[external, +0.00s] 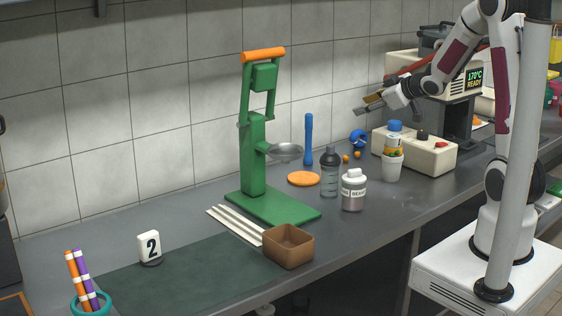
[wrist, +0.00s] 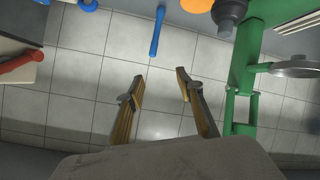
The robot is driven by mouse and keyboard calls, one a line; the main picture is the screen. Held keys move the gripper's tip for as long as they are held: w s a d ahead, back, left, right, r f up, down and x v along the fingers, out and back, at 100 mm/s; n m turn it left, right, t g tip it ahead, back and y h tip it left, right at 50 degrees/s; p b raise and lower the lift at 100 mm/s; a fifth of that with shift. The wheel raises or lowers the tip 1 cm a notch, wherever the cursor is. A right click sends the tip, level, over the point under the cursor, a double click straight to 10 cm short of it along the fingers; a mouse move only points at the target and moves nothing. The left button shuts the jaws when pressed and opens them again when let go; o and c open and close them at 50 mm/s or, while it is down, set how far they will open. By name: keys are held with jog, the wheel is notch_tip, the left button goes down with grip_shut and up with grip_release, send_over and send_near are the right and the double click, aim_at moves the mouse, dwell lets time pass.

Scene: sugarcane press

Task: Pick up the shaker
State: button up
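The shaker appears to be the clear grey bottle with a dark lid (external: 330,174), standing upright on the counter right of the green press. In the wrist view, a dark lidded top that looks like the shaker's (wrist: 230,13) shows at the upper edge, beside the press; its lower body is cut off. My gripper (external: 368,104) is in the air above and to the right of the shaker, pointing left toward the tiled wall. In the wrist view its two fingers (wrist: 160,84) are spread apart with nothing between them.
A jar labelled BEANS (external: 354,191) stands close to the shaker's right. The green press (external: 254,150) is to its left, an orange disc (external: 303,179) and blue stick (external: 308,140) behind. A brown box (external: 288,248) sits in front-left.

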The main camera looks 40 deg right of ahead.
notch_tip(320, 180, down, 6)
jog(key=w+a+n+y, duration=0.2)
jog(key=w+y, duration=0.1)
jog(key=y, duration=0.1)
jog(key=n+t+y, duration=0.1)
jog(key=y, duration=0.7)
send_near(331, 146)
jog(key=shift+x, duration=1.1)
jog(key=shift+w+d, duration=0.1)
jog(key=shift+x, duration=1.35)
jog(key=shift+f, duration=0.1)
jog(key=shift+x, duration=2.6)
jog(key=shift+f, duration=0.1)
grip_shut()
